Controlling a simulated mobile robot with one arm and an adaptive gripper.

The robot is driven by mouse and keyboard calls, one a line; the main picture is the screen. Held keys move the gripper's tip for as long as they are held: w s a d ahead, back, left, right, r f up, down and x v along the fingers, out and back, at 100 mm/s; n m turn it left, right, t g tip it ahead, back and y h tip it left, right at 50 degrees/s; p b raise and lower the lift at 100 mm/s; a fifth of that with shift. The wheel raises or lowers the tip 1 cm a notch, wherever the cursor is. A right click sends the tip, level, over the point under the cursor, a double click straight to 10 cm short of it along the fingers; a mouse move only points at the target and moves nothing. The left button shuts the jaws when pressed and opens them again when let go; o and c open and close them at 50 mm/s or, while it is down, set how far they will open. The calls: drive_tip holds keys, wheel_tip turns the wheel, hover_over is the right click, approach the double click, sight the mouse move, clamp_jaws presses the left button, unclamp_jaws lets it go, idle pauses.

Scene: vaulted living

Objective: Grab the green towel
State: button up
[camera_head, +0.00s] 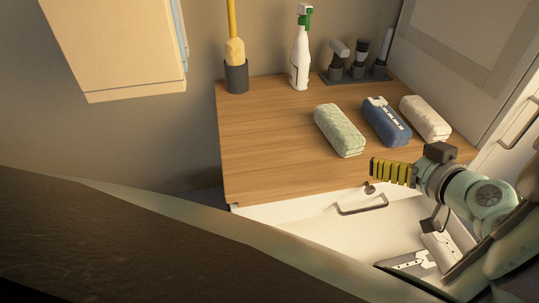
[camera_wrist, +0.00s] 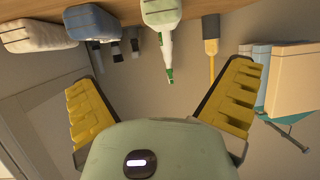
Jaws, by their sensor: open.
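The green towel (camera_head: 339,130) is a pale green rolled bundle on the wooden countertop (camera_head: 265,150), leftmost of three rolled towels in the head view. In the wrist view the green towel (camera_wrist: 160,10) shows upside down at the top centre, between and beyond my fingers. My gripper (camera_head: 392,172) has yellow ribbed fingers. It is open and empty near the counter's front edge, to the lower right of the green towel and apart from it. Both spread fingers show in the wrist view, where my gripper (camera_wrist: 163,78) has nothing between its fingers.
A blue towel (camera_head: 386,122) and a white towel (camera_head: 425,118) lie right of the green one. A spray bottle (camera_head: 300,55), a grey holder (camera_head: 237,76) with a yellow-handled tool, and dark-based items (camera_head: 358,62) stand behind. The counter's left part is clear.

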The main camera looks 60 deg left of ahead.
drive_tip(key=p, duration=0.3)
approach(354, 138)
drive_tip(key=x, duration=0.4)
drive_tip(key=shift+w+a+r, duration=0.1)
drive_tip(key=shift+w+r, duration=0.1)
drive_tip(key=shift+r, duration=0.1)
drive_tip(key=shift+s+f+p+x, duration=0.15)
drive_tip(key=shift+p+x, duration=0.3)
drive_tip(key=shift+x, duration=1.2)
drive_tip(key=shift+s+f+p+x, duration=0.15)
drive_tip(key=shift+p+x, duration=0.25)
drive_tip(key=shift+x, duration=1.3)
drive_tip(key=shift+w, duration=0.1)
drive_tip(key=c, duration=1.2)
